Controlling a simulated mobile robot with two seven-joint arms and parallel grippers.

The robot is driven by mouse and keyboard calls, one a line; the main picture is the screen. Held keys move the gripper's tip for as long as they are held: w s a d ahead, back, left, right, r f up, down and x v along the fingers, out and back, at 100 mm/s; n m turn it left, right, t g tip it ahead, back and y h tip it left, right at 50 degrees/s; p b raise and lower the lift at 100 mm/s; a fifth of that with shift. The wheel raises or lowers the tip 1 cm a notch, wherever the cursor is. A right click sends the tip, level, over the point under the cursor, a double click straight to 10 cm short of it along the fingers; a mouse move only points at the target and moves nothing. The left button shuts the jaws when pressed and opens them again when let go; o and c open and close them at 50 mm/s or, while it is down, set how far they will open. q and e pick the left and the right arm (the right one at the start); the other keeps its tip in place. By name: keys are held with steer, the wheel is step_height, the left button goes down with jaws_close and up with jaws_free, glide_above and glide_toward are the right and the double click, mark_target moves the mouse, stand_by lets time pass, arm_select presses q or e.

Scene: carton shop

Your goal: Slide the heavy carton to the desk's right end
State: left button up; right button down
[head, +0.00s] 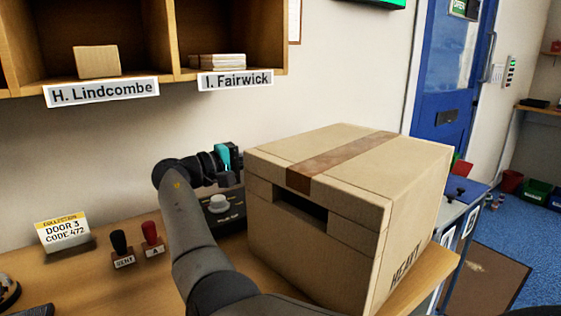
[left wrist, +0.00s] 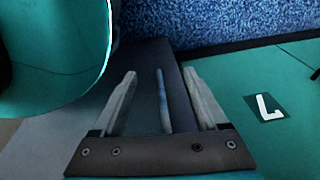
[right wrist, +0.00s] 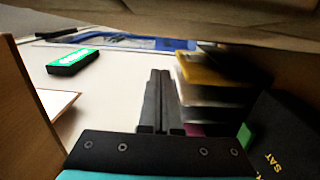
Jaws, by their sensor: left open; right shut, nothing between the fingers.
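The heavy carton (head: 330,235) stands upright on the wooden desk (head: 130,285), close to its right end (head: 438,272). It has brown tape on top, a dark hand slot in the side and HEAVY lettering. My right arm reaches up past its left side. The teal right wrist shows by the carton's far left corner; its fingers are hidden there. In the right wrist view the right gripper (right wrist: 160,78) is shut and empty. Contact with the carton cannot be told. My left gripper (left wrist: 160,78) is open and outside the head view.
Left of the carton are a black device (head: 220,207), two stamps (head: 152,235) and a collection sign (head: 62,232). Pigeonholes (head: 165,70) hang above. A blue door (head: 440,85) and blue floor (head: 510,240) lie to the right.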

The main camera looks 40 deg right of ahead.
arm_select(q)
steer(key=shift+w, duration=0.1)
arm_select(e)
steer(key=shift+s, duration=1.75)
